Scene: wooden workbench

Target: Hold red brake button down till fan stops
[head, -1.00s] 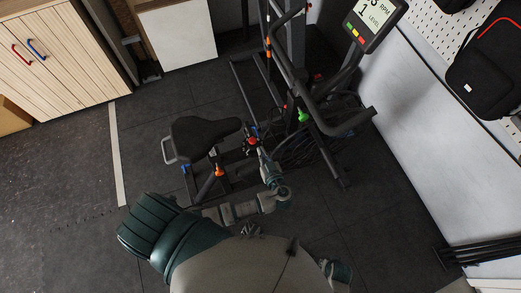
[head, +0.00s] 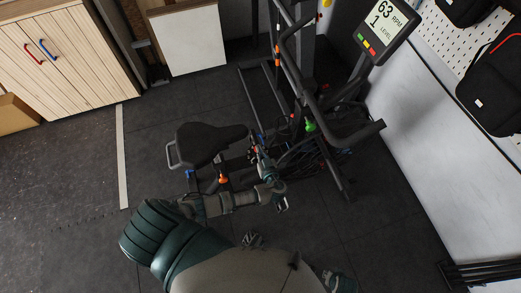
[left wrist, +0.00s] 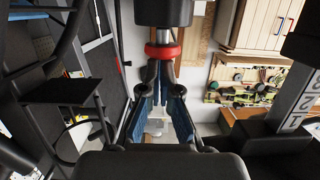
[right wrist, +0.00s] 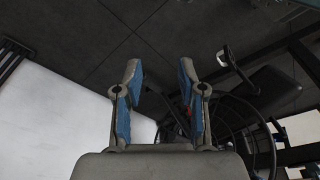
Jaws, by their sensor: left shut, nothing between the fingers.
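The exercise bike's black post carries a red ring-shaped part (left wrist: 162,51), which looks like the red brake button, in the left wrist view. My left gripper (left wrist: 160,80) is shut and empty, its fingertips just below that red part; I cannot tell if they touch it. In the head view the left gripper (head: 256,155) is between the seat and the handlebar. My right gripper (right wrist: 160,72) is open and empty. A round dark ribbed cage (right wrist: 240,122), probably the fan, shows in the right wrist view; I cannot tell whether it turns.
The bike's console (head: 382,28) reads 63 RPM, level 1. The black seat (head: 208,143) and dark handlebar (head: 345,135) flank my left gripper. A green part (head: 310,126) sits beside the bike frame. Dark floor (head: 80,160) is clear at left.

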